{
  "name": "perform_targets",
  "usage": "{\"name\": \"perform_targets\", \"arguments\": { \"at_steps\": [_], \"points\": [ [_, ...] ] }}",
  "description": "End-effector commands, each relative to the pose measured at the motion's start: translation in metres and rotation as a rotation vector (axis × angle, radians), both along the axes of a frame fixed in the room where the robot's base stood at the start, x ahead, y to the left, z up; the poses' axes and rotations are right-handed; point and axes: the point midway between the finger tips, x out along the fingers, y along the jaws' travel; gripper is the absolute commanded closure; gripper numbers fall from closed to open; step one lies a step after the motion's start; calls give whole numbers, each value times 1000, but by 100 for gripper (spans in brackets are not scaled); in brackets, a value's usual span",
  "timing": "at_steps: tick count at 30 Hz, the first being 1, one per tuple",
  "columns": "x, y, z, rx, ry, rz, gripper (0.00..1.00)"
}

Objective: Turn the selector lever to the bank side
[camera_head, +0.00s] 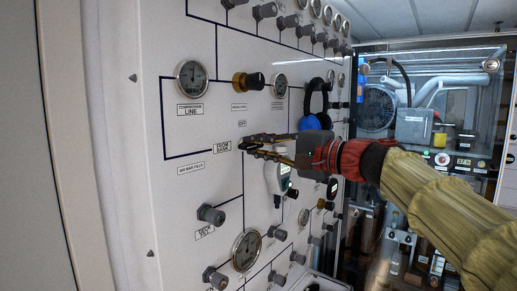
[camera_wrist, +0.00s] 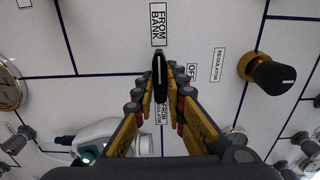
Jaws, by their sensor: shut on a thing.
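The selector lever (camera_wrist: 160,72) is a slim black handle with a pale line, seen in the wrist view. Its visible end points at the "FROM BANK" label (camera_wrist: 158,22). My gripper (camera_wrist: 160,95) is shut on the lever, with a yellow-and-black finger on each side of it. The "OFF" label (camera_wrist: 192,72) is just right of the lever, and another label (camera_wrist: 163,112) lies partly hidden between the fingers. In the head view my gripper (camera_head: 250,147) is at the panel beside the "FROM BANK" label (camera_head: 222,146); the lever is hidden by the fingers there.
Blue-black ear defenders (camera_head: 316,105) and a white-green handheld device (camera_head: 277,180) are close to my gripper. A glazed machine cabinet (camera_head: 435,70) stands behind.

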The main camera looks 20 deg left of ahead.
Motion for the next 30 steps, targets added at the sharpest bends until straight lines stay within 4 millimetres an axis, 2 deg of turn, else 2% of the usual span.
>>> {"name": "perform_targets", "arguments": {
  "at_steps": [5, 6, 15, 25, 30],
  "points": [
    [0, 0, -2, -2, 2, 1, 100],
    [0, 0, -2, -2, 2, 1, 86],
    [0, 0, -1, -1, 2, 1, 69],
    [-1, -2, 0, -1, 1, 0, 69],
    [-7, -20, 0, 0, 0, -4, 69]
  ]
}}
